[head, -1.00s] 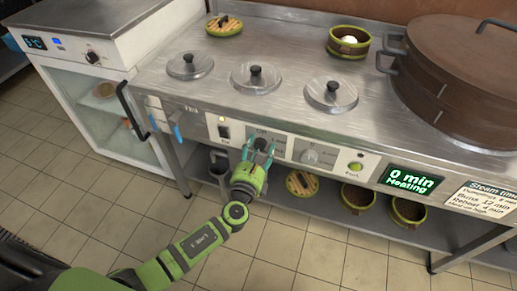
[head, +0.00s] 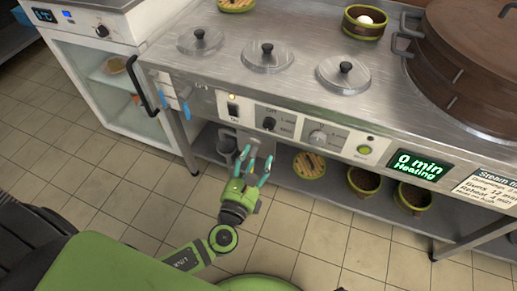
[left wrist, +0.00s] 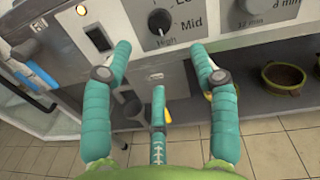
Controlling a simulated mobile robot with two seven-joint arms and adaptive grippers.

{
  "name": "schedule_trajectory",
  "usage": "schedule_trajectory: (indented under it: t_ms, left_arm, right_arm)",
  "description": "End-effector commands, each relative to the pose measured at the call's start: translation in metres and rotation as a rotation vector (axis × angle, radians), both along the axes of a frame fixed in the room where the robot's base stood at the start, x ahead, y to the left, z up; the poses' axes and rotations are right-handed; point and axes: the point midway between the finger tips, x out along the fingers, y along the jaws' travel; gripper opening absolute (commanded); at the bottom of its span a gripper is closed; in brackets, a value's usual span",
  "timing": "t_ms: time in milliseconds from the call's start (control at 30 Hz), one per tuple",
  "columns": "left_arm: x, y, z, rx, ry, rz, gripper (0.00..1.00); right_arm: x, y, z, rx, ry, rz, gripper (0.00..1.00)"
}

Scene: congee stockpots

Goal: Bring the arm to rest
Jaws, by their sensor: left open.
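My left gripper (head: 253,169) is green with teal fingers. In the head view it is in front of the steel counter, below the control panel, with its fingers spread and empty. In the left wrist view its fingers (left wrist: 162,75) stand apart with nothing between them. The black knob (head: 269,124) on the panel is just above the fingertips and apart from them; it also shows in the left wrist view (left wrist: 160,21). My right gripper is not in view.
The steel counter (head: 290,90) carries several lidded wells, a small steamer with a white bun (head: 366,22) and a large brown steamer (head: 470,60). Bowls (head: 363,181) stand on the lower shelf. A glass-fronted cabinet (head: 110,75) is at left. The tiled floor in front is clear.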

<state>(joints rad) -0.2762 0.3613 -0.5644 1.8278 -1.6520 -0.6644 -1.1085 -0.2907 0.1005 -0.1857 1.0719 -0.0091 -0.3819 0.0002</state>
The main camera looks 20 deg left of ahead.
Motion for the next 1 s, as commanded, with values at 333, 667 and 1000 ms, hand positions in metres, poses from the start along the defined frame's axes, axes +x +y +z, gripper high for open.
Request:
schedule_trajectory:
  t_ms: [333, 667, 1000]
  left_arm:
    - [-0.003, 0.0, 0.0, 0.0, 0.0, -0.001, 0.6]
    - [-0.003, 0.003, -0.007, -0.031, 0.032, 0.008, 0.6]
    - [-0.083, 0.068, -0.169, -0.82, 0.601, 0.436, 0.6]
  right_arm:
    - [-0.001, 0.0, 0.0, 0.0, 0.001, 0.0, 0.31]
    - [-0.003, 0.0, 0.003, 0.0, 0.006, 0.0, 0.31]
    - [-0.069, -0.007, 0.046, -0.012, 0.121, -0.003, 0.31]
